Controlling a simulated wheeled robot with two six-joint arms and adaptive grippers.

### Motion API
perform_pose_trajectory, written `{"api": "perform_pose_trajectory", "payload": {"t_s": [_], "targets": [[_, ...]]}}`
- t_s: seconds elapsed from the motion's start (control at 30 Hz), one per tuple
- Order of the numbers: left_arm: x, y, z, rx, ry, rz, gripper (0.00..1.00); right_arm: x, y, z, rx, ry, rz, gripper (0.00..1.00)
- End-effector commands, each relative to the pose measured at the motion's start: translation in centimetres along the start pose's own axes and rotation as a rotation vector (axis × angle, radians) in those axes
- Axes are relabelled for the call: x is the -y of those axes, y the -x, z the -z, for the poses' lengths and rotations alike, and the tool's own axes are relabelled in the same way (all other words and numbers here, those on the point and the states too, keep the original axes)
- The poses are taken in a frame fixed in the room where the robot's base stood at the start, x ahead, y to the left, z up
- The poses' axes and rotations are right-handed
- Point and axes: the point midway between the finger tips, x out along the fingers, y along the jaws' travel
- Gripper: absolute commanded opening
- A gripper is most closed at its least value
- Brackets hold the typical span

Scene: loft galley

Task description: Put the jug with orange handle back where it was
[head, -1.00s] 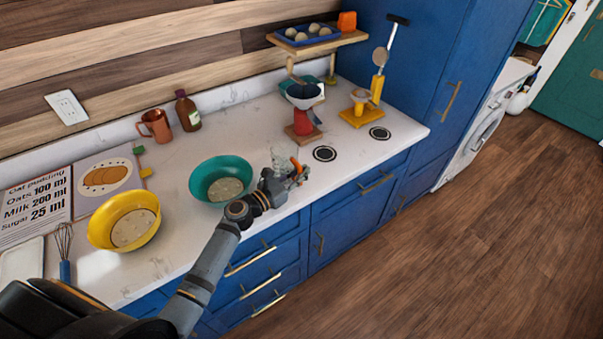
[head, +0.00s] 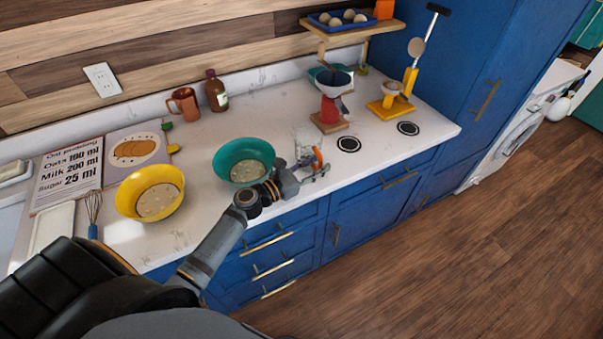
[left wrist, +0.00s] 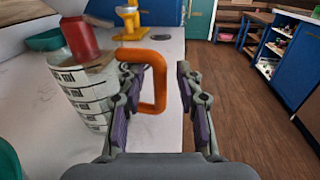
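The clear jug (head: 307,147) with black markings stands on the counter just right of the teal bowl. In the left wrist view the jug (left wrist: 82,95) is at the left, and its orange handle (left wrist: 160,82) points toward the gripper. My left gripper (head: 318,172) is at the jug's near right side. In the left wrist view the left gripper (left wrist: 158,108) has its fingers apart, with the handle's outer bar showing between them and no clear contact. My right gripper is not in view.
The teal bowl (head: 228,171) is close beside my left wrist. A yellow bowl (head: 150,205) and whisk (head: 93,216) are farther left. A red device (head: 331,104) and yellow stand (head: 388,106) are behind. Two ringed black discs (head: 348,144) mark the counter near its front edge.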

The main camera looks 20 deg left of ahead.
Motion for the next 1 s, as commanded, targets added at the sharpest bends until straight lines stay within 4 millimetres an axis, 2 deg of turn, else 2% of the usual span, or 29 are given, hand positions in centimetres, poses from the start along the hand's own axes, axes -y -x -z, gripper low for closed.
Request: {"api": "perform_pose_trajectory", "payload": {"t_s": [0.03,0.1,0.27,0.3,0.5,1.0], "targets": [[0.1,1.6,0.7,-0.007,-0.006,0.004,0.36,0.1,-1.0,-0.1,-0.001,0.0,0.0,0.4],[0.1,3.5,1.0,-0.007,-0.008,0.005,0.36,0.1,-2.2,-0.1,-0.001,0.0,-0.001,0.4],[0.2,6.4,1.1,-0.008,-0.007,0.007,0.36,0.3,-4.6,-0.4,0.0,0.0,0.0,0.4],[0.2,6.8,0.2,-0.008,-0.001,0.006,0.36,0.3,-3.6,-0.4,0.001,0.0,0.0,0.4],[0.1,8.2,-0.1,-0.004,0.0,0.005,0.36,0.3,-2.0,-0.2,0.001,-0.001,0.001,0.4],[0.0,8.7,0.1,0.0,-0.001,0.0,0.36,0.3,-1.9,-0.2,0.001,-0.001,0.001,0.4]]}}
